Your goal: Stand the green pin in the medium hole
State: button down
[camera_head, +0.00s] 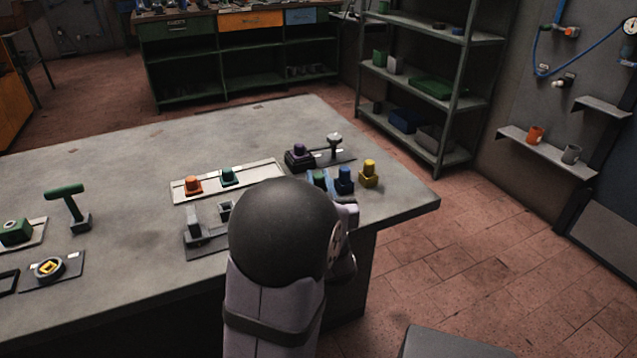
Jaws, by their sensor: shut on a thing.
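A green piece (320,177), which I take for the green pin, shows just past the dark round joint of my arm, near the table's right end. My gripper (318,185) is mostly hidden behind my own arm; light-blue parts show beside the green piece, and it is shut on it. Its lower end is hidden, so I cannot tell whether it touches the table. A grey fixture (194,248) with an upright block and a square opening stands left of my arm, partly covered by it. I cannot make out which hole is the medium one.
A blue piece (345,180) and a yellow piece (369,173) stand close right of the gripper. A purple-topped block (299,157) and a grey knob (335,144) stand behind. A pale tray (263,171) holds orange and teal pieces.

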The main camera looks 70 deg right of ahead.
jog(key=shift+r, duration=0.15)
notch_tip(320, 180, up, 28)
jog(key=p, duration=0.8)
jog(key=shift+p, duration=0.35)
